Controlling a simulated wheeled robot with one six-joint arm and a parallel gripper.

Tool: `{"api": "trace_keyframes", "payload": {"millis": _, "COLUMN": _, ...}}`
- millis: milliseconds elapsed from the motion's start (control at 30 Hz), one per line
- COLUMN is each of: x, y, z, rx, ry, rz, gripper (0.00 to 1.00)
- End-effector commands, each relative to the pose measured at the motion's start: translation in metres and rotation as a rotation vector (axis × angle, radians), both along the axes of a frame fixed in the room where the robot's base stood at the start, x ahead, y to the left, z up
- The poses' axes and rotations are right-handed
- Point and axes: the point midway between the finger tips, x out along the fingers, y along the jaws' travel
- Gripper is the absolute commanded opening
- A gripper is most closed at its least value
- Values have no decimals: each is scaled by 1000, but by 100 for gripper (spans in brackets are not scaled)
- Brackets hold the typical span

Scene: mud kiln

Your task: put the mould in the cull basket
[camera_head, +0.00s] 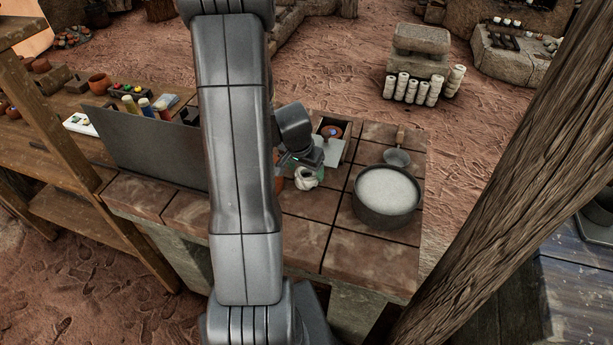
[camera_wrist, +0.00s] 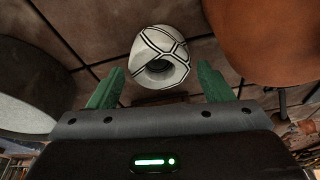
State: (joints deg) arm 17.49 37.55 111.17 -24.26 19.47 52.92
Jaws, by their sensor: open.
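A small white rounded piece with black lines and a dark hollow, which looks like the mould (camera_wrist: 165,45), sits on the tiled top just beyond my fingertips. In the head view the white mould (camera_head: 307,180) is partly covered by my gripper (camera_head: 302,160). My gripper (camera_wrist: 160,90) is open, its green fingers apart on either side of the mould's near edge in the picture, with nothing held. I cannot pick out the cull basket for certain in either view.
A round pan with pale contents (camera_head: 387,195) stands right of the mould. A terracotta pot (camera_wrist: 265,40) stands close on its other side. A tray with a reddish piece (camera_head: 335,135) and a ladle (camera_head: 398,155) lie behind. A dark upright panel (camera_head: 150,145) borders the left.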

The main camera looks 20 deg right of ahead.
Motion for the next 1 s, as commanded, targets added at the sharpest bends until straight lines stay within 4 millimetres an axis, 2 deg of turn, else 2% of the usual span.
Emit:
{"api": "trace_keyframes", "payload": {"millis": 33, "x": 0, "y": -1, "z": -7, "rx": 1, "ry": 4, "rz": 0, "gripper": 73}}
{"api": "trace_keyframes", "payload": {"millis": 133, "x": 2, "y": -2, "z": -13, "rx": 1, "ry": 1, "rz": 0, "gripper": 73}}
{"api": "trace_keyframes", "payload": {"millis": 400, "x": 2, "y": -3, "z": -15, "rx": 1, "ry": 0, "rz": 1, "gripper": 73}}
{"api": "trace_keyframes", "payload": {"millis": 467, "x": 2, "y": -3, "z": -15, "rx": 1, "ry": 0, "rz": 1, "gripper": 63}}
{"api": "trace_keyframes", "payload": {"millis": 600, "x": 2, "y": -3, "z": -14, "rx": 1, "ry": 0, "rz": 1, "gripper": 36}}
{"api": "trace_keyframes", "payload": {"millis": 667, "x": 3, "y": -3, "z": -14, "rx": 0, "ry": -1, "rz": 1, "gripper": 29}}
{"api": "trace_keyframes", "payload": {"millis": 1000, "x": 3, "y": -3, "z": -14, "rx": 0, "ry": -1, "rz": 0, "gripper": 28}}
